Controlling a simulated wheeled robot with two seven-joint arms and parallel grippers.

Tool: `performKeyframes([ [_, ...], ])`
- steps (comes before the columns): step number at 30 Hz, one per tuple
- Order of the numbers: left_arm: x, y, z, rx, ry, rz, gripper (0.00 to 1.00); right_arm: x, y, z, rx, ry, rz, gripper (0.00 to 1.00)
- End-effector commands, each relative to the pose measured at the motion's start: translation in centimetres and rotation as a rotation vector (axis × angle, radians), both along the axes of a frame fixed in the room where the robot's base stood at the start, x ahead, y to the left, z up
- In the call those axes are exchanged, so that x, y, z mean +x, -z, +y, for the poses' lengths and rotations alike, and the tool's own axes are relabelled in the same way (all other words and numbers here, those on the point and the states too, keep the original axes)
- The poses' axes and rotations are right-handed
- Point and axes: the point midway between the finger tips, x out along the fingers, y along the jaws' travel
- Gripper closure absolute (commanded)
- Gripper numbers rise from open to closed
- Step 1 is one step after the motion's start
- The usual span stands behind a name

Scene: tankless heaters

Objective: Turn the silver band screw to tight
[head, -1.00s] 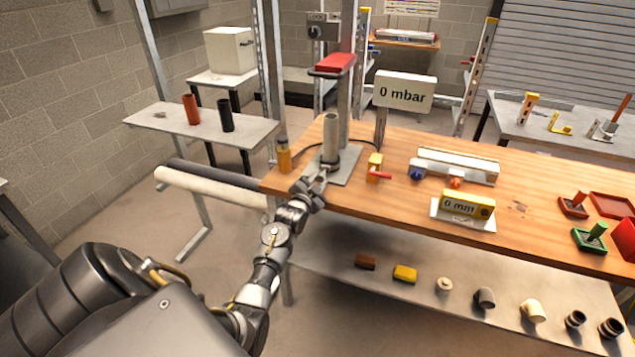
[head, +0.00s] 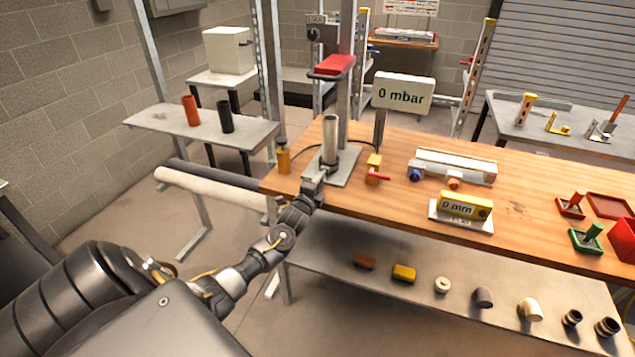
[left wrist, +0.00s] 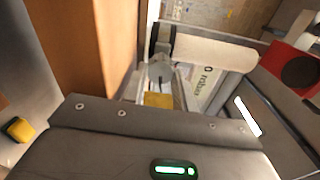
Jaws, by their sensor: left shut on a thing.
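An upright pale pipe (head: 331,135) stands on a grey plate (head: 347,172) at the left end of the wooden bench. A dark band (head: 328,164) circles its foot. My left gripper (head: 316,184) is at the band's near side, over the bench's front edge. In the left wrist view the pipe (left wrist: 215,52) lies sideways beside the dark band (left wrist: 160,42). The silver band screw (left wrist: 160,70) sits at the band, and my left gripper (left wrist: 160,84) is shut on it. The fingers partly hide the screw. My right gripper is not in view.
A 0 mbar sign (head: 404,92) stands behind the pipe. A red-topped stand (head: 333,67) rises behind. A 0 mm gauge (head: 465,207) lies farther right.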

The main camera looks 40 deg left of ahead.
Motion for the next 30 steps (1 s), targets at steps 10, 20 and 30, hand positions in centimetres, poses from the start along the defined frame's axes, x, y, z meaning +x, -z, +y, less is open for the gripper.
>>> performKeyframes([
  [10, 0.0, 0.0, 0.0, 0.299, 0.001, 0.105, 0.95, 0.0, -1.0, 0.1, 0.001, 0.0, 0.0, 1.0],
  [20, 0.1, 0.1, 0.0, 0.501, 0.0, 0.175, 0.95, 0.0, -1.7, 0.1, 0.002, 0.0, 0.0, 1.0],
  [30, 0.0, 0.2, 0.0, 0.588, 0.0, 0.205, 0.95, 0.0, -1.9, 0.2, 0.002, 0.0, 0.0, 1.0],
])
